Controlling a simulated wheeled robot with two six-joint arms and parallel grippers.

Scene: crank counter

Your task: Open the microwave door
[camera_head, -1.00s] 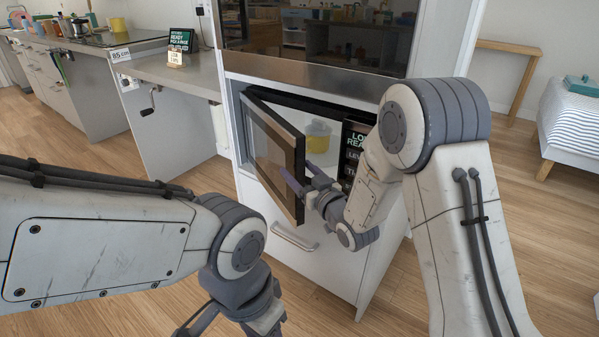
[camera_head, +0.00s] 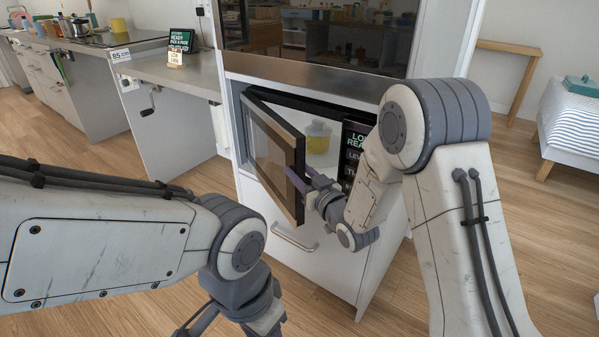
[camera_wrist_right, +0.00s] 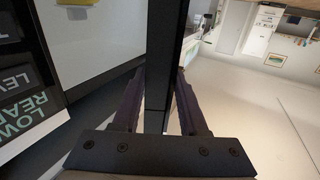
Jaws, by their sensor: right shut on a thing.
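The microwave (camera_head: 333,96) sits in a white cabinet, and its dark-framed door (camera_head: 272,150) is swung partly open toward the left. My right gripper (camera_head: 299,181) is shut on the free edge of the door. In the right wrist view the door edge (camera_wrist_right: 163,50) stands between the two fingers of the right gripper (camera_wrist_right: 160,78). My left gripper (camera_head: 215,326) hangs low at the bottom of the head view, partly cut off, away from the microwave; its opening cannot be made out.
A yellow container (camera_head: 319,130) is inside the microwave. The control panel (camera_head: 353,150) is right of the opening. A drawer handle (camera_head: 295,238) sits below the door. A counter with a crank (camera_head: 149,101) stands at the left. Wooden floor (camera_head: 120,215) is clear before the cabinet.

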